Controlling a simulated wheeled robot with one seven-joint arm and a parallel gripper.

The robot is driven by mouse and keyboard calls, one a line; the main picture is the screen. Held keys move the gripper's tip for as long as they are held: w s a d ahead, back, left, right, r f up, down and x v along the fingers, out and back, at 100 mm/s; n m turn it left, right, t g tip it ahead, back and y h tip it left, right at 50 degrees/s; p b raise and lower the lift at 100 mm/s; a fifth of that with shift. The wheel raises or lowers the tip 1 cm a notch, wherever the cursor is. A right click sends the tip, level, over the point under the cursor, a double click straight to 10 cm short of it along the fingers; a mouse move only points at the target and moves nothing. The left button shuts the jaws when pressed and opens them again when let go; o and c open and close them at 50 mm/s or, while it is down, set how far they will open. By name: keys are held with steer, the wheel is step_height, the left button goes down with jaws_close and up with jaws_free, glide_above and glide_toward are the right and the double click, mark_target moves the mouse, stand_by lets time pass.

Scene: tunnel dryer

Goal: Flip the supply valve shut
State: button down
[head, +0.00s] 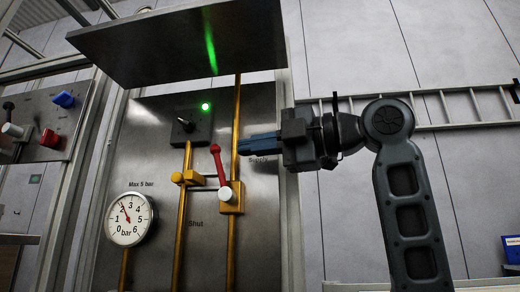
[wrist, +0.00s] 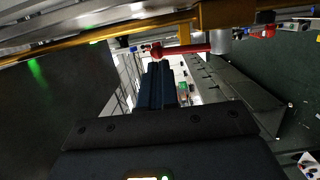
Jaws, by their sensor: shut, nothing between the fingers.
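The supply valve's red handle (head: 217,163) stands nearly upright in the head view, leaning slightly left. It rises from a pale hub (head: 225,193) on a yellow valve body (head: 232,203) on the right-hand pipe. My gripper (head: 240,145) is shut and empty, just right of the handle's upper end, pointing left. It partly covers a label by the valve. In the wrist view, the red handle (wrist: 183,49) lies across the picture beyond the tips of my shut blue fingers (wrist: 158,68). I cannot tell whether they touch. The word "Shut" (head: 196,224) is printed below, left of the valve.
A dark hood (head: 180,38) overhangs the panel above. A second yellow fitting (head: 186,178) sits on the left pipe. A black knob (head: 185,124), a lit green lamp (head: 205,106) and a pressure gauge (head: 130,219) are on the panel. A ladder (head: 450,108) hangs behind my arm.

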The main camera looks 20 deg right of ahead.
steer(key=s+d+r+b, duration=0.2)
steer(key=s+d+r, duration=0.1)
steer(key=s+d, duration=0.4)
steer(key=shift+s, duration=0.2)
stand_by(0.3)
